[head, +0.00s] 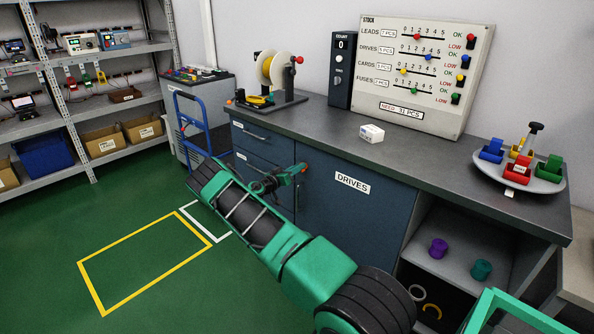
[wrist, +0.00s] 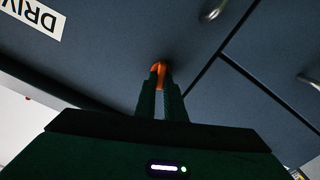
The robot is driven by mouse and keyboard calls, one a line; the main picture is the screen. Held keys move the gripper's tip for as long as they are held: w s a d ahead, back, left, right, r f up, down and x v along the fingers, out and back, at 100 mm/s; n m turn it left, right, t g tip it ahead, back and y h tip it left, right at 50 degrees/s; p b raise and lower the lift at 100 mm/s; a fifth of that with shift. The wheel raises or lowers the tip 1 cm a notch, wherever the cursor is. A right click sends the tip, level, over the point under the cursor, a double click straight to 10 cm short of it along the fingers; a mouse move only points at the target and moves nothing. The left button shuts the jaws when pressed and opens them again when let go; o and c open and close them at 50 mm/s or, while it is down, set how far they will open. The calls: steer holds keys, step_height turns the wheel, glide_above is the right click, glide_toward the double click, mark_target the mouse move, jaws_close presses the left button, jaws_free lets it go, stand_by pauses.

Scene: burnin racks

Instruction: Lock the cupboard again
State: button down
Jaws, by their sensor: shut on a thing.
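The cupboard is the dark blue door (head: 338,222) marked DRIVES under the grey worktop; it looks closed. In the wrist view the door (wrist: 110,65) fills the left, with part of its label upside down at the upper left. My gripper (head: 303,168) is at the door's upper left corner, beside the drawers. It is shut on a small orange piece (wrist: 158,69) at the door face, perhaps a key or knob. The fingers cover most of it, and a red-orange bit shows at the fingertips in the head view. I cannot tell which way it is turned.
Drawers (head: 262,142) with bar handles are left of the door. Open shelves (head: 460,240) with small rings and cups are to its right. The worktop holds a reel stand (head: 275,85), a white box (head: 371,133) and a round bin carousel (head: 520,178). Green floor (head: 140,220) is clear at left.

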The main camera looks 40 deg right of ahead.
steer(key=shift+w+a+f+n, duration=0.15)
steer(key=shift+w+n, duration=0.1)
steer(key=shift+n, duration=2)
steer(key=shift+w+d+f+n, duration=0.1)
steer(key=shift+w+f+n, duration=0.1)
steer(key=shift+n, duration=2)
steer(key=shift+w+a+f+n, duration=0.1)
steer(key=shift+w+n, duration=0.15)
steer(key=shift+n, duration=2)
steer(key=shift+f, duration=0.1)
steer(key=c, duration=2)
jaws_free()
steer(key=shift+o, duration=0.8)
steer(key=shift+s, duration=0.2)
steer(key=a, duration=1)
steer(key=shift+s+a, duration=0.35)
